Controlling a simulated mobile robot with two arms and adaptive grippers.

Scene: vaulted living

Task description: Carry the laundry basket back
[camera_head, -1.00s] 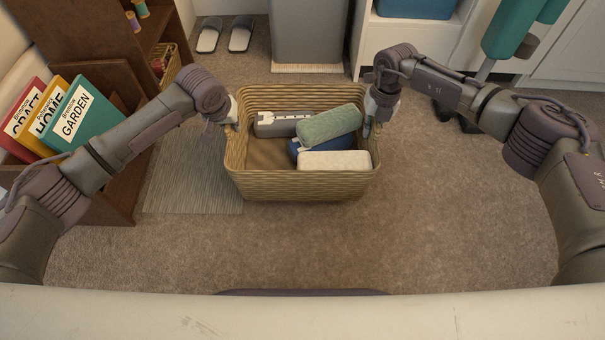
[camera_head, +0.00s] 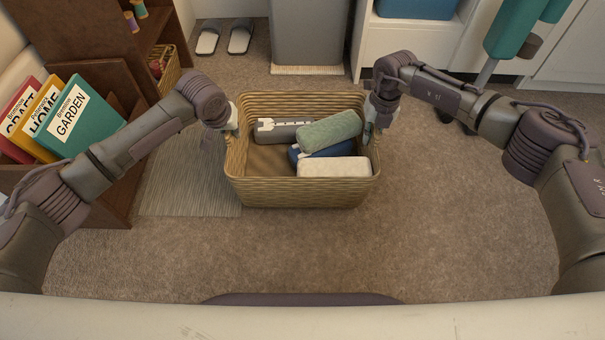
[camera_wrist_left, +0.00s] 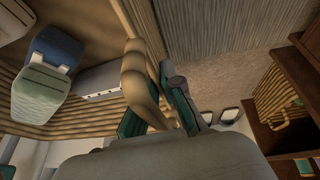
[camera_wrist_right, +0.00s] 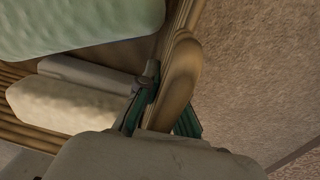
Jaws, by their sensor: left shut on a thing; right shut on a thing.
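The woven tan laundry basket (camera_head: 300,193) is in the middle of the head view, upright, with rolled cloths inside: a green one (camera_head: 329,131), a white one (camera_head: 334,167), a blue one (camera_head: 312,154) and a grey one (camera_head: 283,131). My left gripper (camera_head: 232,128) is shut on the basket's left rim handle; the left wrist view shows its green-padded fingers (camera_wrist_left: 160,100) on either side of it. My right gripper (camera_head: 373,132) is shut on the right handle; the right wrist view shows its fingers (camera_wrist_right: 163,112) around it. Whether the basket touches the floor I cannot tell.
A brown shelf (camera_head: 112,95) with books (camera_head: 76,118) stands at the left, beside a striped mat (camera_head: 190,185). Slippers (camera_head: 224,38), a grey bin (camera_head: 307,32) and white cabinets (camera_head: 400,35) stand at the back. Carpet in front and at right is clear.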

